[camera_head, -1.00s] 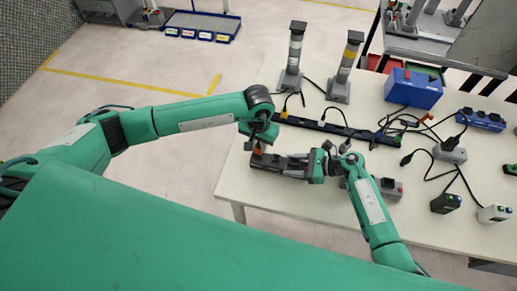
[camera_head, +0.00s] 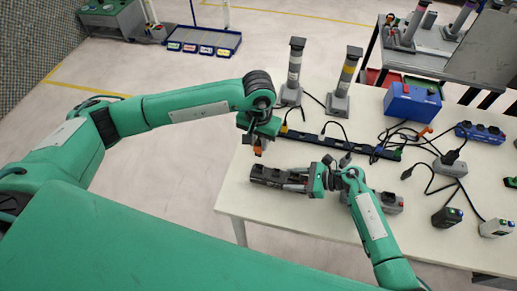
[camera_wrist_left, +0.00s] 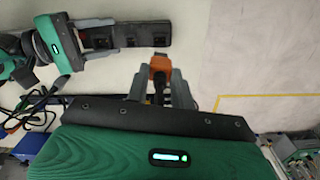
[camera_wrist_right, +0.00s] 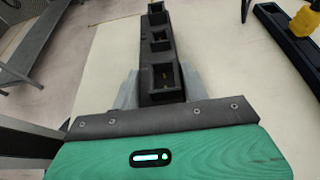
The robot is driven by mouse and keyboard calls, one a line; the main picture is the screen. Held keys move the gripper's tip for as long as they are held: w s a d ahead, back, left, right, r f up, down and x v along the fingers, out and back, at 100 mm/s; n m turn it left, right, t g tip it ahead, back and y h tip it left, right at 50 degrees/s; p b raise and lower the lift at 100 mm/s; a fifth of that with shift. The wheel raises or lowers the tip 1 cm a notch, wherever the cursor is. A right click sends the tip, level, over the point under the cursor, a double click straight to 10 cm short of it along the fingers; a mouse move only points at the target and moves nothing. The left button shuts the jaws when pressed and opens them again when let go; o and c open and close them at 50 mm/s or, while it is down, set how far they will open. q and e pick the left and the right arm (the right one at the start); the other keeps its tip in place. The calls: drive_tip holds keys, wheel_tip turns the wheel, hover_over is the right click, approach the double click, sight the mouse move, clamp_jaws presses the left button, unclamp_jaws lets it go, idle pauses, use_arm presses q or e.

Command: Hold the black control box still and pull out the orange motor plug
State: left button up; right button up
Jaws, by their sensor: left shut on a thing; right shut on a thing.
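The black control box (camera_head: 272,176) lies on the white table near its left edge. My right gripper (camera_head: 308,183) is shut on its right end; the right wrist view shows the box (camera_wrist_right: 160,62) running out from between the fingers, with several open sockets on top. My left gripper (camera_head: 258,143) is above and beyond the box's left end. It is shut on the orange motor plug (camera_head: 259,151), which also shows between the fingertips in the left wrist view (camera_wrist_left: 159,64). The plug is in the air, apart from the box, and the box's sockets look empty.
A long black power strip (camera_head: 335,143) lies behind the box. Two grey posts (camera_head: 293,72) stand behind the strip. A blue case (camera_head: 412,101), cables and small adapters fill the table's right side. The table's front left is clear.

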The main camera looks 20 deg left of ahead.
use_arm(q)
drive_tip(key=shift+r, duration=0.45)
use_arm(e)
drive_tip(key=shift+f, duration=0.1)
drive_tip(key=o, duration=1.2)
drive_tip(key=v, duration=1.2)
drive_tip(key=shift+d, duration=0.1)
